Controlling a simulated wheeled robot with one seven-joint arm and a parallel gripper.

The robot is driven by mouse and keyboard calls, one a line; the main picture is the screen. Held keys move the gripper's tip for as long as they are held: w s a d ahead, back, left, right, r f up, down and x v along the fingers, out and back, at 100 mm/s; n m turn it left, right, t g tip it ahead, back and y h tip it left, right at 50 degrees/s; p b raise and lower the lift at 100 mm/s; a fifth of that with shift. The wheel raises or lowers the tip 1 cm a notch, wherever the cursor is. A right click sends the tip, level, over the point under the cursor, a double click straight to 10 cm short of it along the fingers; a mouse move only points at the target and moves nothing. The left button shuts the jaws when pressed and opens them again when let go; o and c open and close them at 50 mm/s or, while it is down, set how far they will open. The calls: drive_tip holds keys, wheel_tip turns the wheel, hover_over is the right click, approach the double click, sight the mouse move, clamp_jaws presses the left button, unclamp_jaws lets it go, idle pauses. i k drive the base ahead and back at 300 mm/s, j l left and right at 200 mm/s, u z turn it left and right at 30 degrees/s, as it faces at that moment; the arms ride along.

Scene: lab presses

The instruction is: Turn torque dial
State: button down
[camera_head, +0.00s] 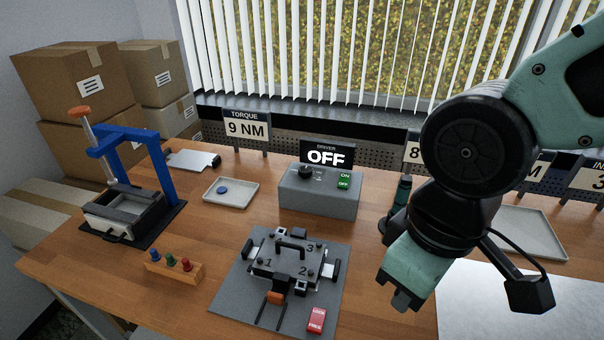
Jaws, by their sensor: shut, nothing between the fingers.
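A grey driver box (319,194) stands on the wooden table, with a black round dial (305,171) on its top left. Its small markings are too small to read. Green ON and OFF buttons (344,182) are on its right. The driver sign (327,156) above it reads OFF. The torque sign (246,128) at the back reads 9 NM. My gripper (402,300) is shut and empty, pointing down, to the right of and nearer than the box, apart from the dial.
A numbered black fixture (290,264) on a grey mat stands in front of the box, with a red switch (316,320). A blue press (135,180) is at left. Trays lie left (231,195) and right (530,232). A dark green driver tool (402,192) stands behind my gripper.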

sight(305, 172)
drive_tip(key=i+j, duration=0.1)
drive_tip(key=j, duration=0.25)
drive_tip(key=i+j, duration=0.1)
drive_tip(key=j, duration=0.2)
drive_tip(key=i+j, duration=0.1)
drive_tip(key=j, duration=0.25)
drive_tip(key=i+j+u, duration=0.1)
drive_tip(key=j, duration=0.2)
